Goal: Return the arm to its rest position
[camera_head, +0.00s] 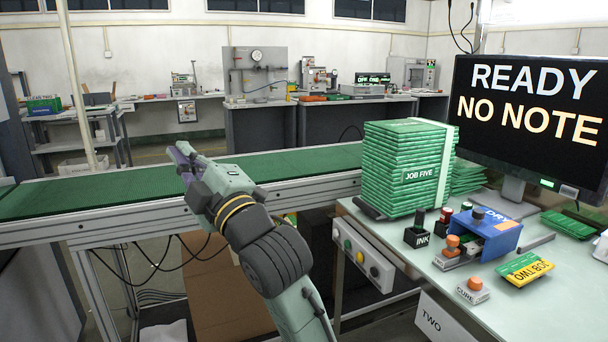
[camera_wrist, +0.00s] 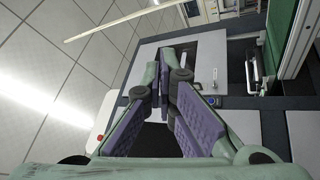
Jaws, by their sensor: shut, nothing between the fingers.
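My arm reaches out over the near side of the green conveyor belt (camera_head: 100,190) in the head view. My gripper (camera_head: 182,153) is at its end, above the belt, left of the stacked boards. In the wrist view my gripper (camera_wrist: 163,95) shows purple pads on its fingers; the fingertips come together with nothing between them. The fingers touch no board or other object that I can see.
A tall stack of green boards (camera_head: 405,165) marked JOB FIVE stands right of my arm. The bench (camera_head: 400,245) holds an INK stamp (camera_head: 417,236), a blue DRY unit (camera_head: 487,235), a CURE button block (camera_head: 472,290) and a JOB TWO board (camera_head: 525,269). A monitor (camera_head: 530,105) reads READY NO NOTE.

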